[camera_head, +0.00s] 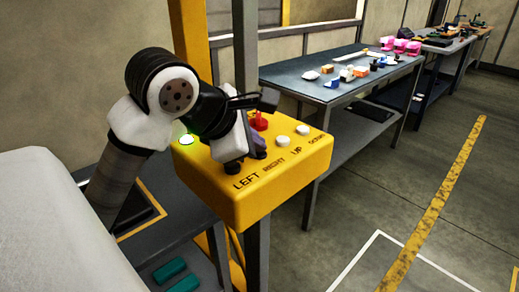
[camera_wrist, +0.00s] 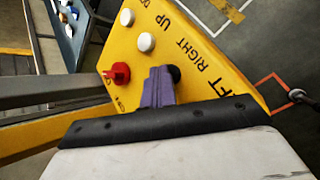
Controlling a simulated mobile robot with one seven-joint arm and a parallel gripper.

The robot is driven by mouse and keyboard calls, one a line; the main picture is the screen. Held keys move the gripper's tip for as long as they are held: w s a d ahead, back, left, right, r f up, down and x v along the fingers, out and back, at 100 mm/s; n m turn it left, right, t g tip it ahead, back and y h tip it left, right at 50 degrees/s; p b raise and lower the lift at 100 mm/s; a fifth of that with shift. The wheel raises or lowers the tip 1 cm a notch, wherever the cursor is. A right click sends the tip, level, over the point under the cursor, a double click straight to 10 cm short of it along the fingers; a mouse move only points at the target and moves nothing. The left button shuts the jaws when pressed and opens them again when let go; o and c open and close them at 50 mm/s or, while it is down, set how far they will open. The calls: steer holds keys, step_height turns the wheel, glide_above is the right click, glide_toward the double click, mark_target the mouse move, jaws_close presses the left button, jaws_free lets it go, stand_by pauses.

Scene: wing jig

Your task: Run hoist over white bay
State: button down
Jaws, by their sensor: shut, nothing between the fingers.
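The yellow control box (camera_head: 290,180) carries the labels LEFT, RIGHT, UP and DOWN. My gripper (camera_head: 244,160) is shut and empty, low over the LEFT and RIGHT end. In the wrist view its purple fingers (camera_wrist: 158,88) are beside a black button (camera_wrist: 174,73) near the word RIGHT; I cannot tell whether they touch it. The LEFT button is hidden in the wrist view. A white floor outline (camera_head: 379,236), the white bay, shows partly at the lower right. In the wrist view a small grey piece (camera_wrist: 297,95), possibly the hoist's hook, hangs near an orange-red floor outline (camera_wrist: 272,78).
A yellow post (camera_head: 190,40) stands behind. A grey workbench (camera_head: 300,75) with small parts is at the back. The floor at right is clear, crossed by a yellow stripe (camera_head: 440,195).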

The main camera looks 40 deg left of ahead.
steer(key=shift+r, duration=0.1)
steer(key=shift+r+p, duration=0.3)
steer(key=shift+r, duration=0.45)
steer(key=shift+r+p, duration=1.35)
steer(key=shift+r, duration=1.15)
